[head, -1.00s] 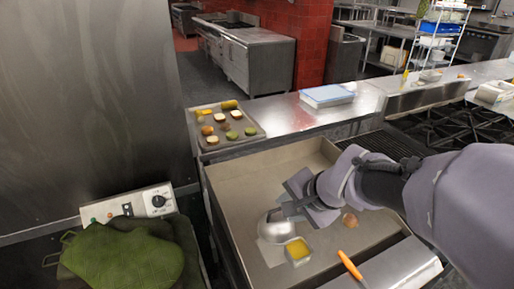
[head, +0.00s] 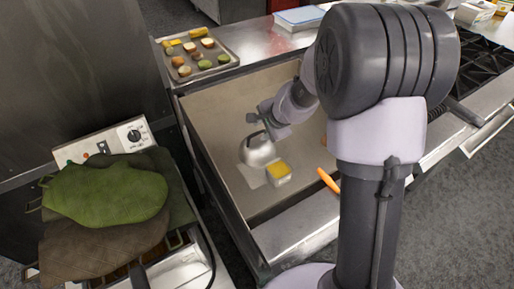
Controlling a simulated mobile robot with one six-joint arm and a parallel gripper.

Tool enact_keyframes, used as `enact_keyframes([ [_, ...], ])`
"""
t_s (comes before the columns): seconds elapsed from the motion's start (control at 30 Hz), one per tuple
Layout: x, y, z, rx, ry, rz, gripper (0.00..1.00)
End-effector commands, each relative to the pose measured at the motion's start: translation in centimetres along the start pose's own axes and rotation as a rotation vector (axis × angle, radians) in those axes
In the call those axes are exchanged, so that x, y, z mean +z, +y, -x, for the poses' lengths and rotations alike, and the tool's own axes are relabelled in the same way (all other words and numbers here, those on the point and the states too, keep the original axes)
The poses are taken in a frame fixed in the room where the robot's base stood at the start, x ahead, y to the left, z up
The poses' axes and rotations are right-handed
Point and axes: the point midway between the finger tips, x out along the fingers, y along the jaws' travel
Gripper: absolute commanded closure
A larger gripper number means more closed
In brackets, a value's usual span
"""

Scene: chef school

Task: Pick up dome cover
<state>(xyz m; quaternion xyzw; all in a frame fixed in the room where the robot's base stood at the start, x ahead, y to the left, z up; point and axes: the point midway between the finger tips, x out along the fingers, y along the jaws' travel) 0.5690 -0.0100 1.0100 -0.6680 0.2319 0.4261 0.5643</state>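The dome cover (head: 257,151) is a shiny metal dome with a handle on top. In the head view it is inside the large shallow metal pan, on or just above a pale sheet (head: 251,176). My gripper (head: 264,122) is at the dome's handle, coming from the upper right. The fingers overlap the handle area and are too small to show whether they are closed on it. My own arm hides the right part of the pan.
A small container of yellow food (head: 279,172) stands close beside the dome. An orange-handled tool (head: 327,180) lies at the pan's front edge. A tray of vegetables (head: 197,57) is behind; green oven mitts (head: 105,195) lie at left.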

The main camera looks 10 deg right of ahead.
Motion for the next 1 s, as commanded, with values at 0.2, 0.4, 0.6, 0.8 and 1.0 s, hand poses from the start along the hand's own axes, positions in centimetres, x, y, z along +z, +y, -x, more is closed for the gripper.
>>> enact_keyframes([
  [0.2,0.1,0.3,-3.5,0.0,0.0,0.001,0.64],
  [0.4,0.1,0.2,-3.3,0.0,0.0,0.001,0.76],
  [0.6,0.1,0.2,-3.3,0.0,-0.001,0.001,1.0],
  [0.8,0.1,0.2,-3.3,0.0,-0.001,0.001,1.0],
  [1.0,0.1,0.2,-3.3,0.0,-0.001,0.001,1.0],
])
